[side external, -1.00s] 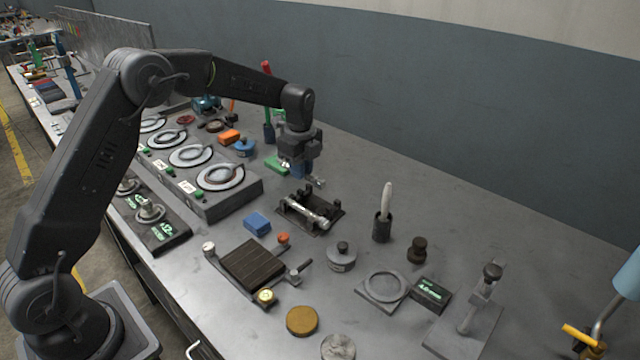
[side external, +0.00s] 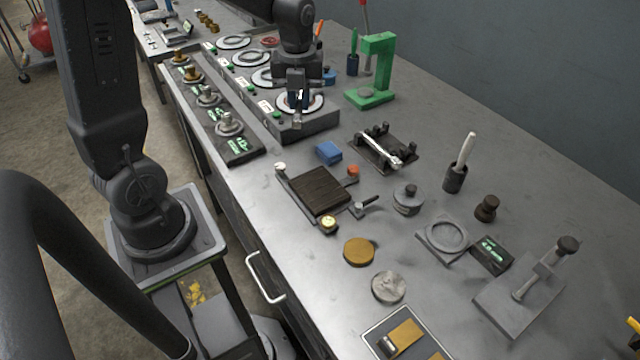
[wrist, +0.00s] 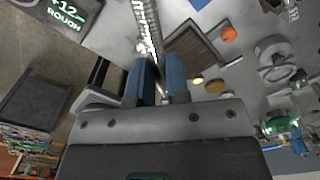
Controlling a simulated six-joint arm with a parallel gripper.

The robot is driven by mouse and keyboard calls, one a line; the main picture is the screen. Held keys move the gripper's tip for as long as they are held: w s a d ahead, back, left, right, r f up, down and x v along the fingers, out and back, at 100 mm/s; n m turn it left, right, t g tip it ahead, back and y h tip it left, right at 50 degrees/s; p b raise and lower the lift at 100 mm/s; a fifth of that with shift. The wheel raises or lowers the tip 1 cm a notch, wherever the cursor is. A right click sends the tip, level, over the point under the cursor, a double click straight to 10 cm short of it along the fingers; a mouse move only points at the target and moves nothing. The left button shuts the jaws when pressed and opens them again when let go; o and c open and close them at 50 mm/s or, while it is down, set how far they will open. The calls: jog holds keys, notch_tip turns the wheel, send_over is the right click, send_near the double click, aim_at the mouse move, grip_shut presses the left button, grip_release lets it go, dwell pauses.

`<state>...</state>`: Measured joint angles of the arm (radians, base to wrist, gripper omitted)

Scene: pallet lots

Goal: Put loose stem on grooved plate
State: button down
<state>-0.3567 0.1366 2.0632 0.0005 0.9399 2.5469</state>
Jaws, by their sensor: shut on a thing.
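My gripper (side external: 297,100) hangs over the front end of the ring units, behind and to the left of the grooved plate. In the wrist view its blue fingers (wrist: 160,70) are shut on a slim, silvery, ridged piece, which I take for the loose stem (wrist: 147,28). It sticks out past the fingertips; the fingers hide its held part. The dark brown grooved plate (side external: 319,191) lies on the bench with small fittings around its edge and nothing on it. It also shows in the wrist view (wrist: 196,52), right of the fingers.
A blue block (side external: 328,152) sits between my gripper and the plate. A black cradle (side external: 385,148) holding a silver rod is to the right. A green stand (side external: 374,75) is behind. A lidded grey pot (side external: 407,199) and a brass disc (side external: 359,251) are near the plate.

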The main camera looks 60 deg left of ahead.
jog(key=s+d+f+m, duration=0.1)
jog(key=s+d+m, duration=0.1)
jog(key=s, duration=0.2)
send_over(331, 182)
notch_tip(331, 182, down, 7)
jog(key=shift+r, duration=0.1)
jog(key=shift+f, duration=1.95)
jog(key=c, duration=1.1)
grip_release()
jog(key=shift+f, duration=0.15)
